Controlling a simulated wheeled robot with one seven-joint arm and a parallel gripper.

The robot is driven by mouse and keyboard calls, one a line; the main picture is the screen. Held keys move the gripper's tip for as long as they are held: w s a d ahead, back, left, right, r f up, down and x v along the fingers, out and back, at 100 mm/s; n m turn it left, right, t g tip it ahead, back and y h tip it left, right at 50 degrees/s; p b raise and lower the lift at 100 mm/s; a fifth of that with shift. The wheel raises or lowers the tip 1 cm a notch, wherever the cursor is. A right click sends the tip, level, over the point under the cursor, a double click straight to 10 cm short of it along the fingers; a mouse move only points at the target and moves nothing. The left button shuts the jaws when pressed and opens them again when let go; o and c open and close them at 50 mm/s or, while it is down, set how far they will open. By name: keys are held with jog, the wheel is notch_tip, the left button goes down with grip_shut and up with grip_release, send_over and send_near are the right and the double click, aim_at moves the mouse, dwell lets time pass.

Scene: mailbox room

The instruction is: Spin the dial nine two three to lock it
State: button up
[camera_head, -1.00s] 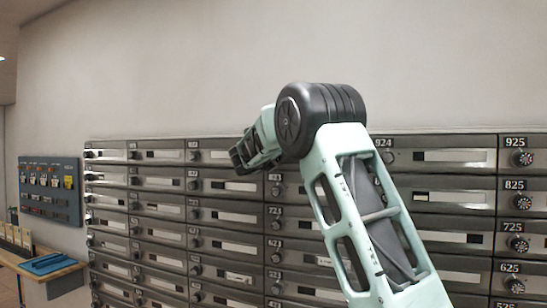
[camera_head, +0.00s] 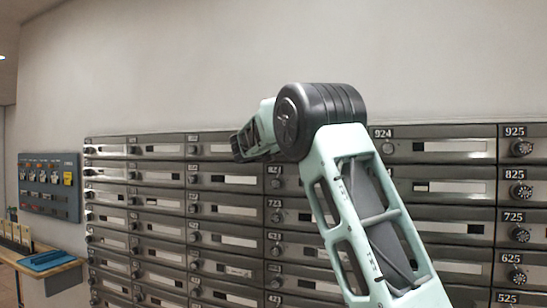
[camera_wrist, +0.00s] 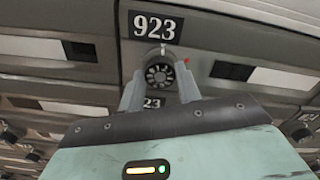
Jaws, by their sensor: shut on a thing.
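The dial of mailbox 923 (camera_wrist: 160,76) is a round dark knob below a black number plate reading 923 (camera_wrist: 155,27) in the wrist view. My gripper (camera_wrist: 160,92) has its two fingers on either side of this dial and is shut on it. A white mark sits at the top of the dial, and a small red mark shows to its right. In the head view my arm covers this dial, and the gripper's fingers are hidden.
Rows of grey mailboxes (camera_head: 455,187) with dials and label slots fill the wall. Box 924 (camera_head: 383,133) is to the right. A grey panel with keys (camera_head: 48,187) hangs at left, above a wooden counter with a blue tray (camera_head: 47,261).

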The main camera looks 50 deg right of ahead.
jog(key=shift+f+m+b, duration=0.2)
jog(key=shift+m+b, duration=8.4)
jog(key=shift+m, duration=7.2)
jog(key=o, duration=1)
